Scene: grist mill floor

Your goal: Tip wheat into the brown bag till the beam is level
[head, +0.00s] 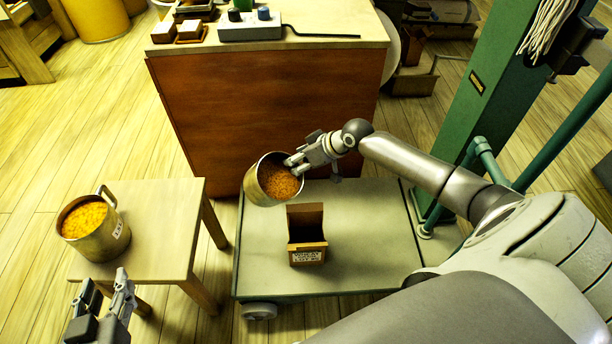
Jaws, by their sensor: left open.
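The brown bag (307,257) stands upright with its top open on the platform (365,235) of the green scale; its inside looks dark. My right gripper (292,165) is closed on the right side of a metal pot (258,186) of reddish-brown grain. It holds the pot tilted, mouth toward the bag, above and left of it. No grain is seen falling. A second metal pot (112,240) with a handle and golden grain stands on the small wooden table (165,210). My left gripper (104,284) is open and empty near that table's front edge. The scale's beam is not clearly seen.
A wooden counter (270,95) stands behind the platform, with blocks and a grey device (250,27) on top. The scale's green post (462,120) rises at the right. A yellow drum (97,15) stands far left. Floor shows between table and platform.

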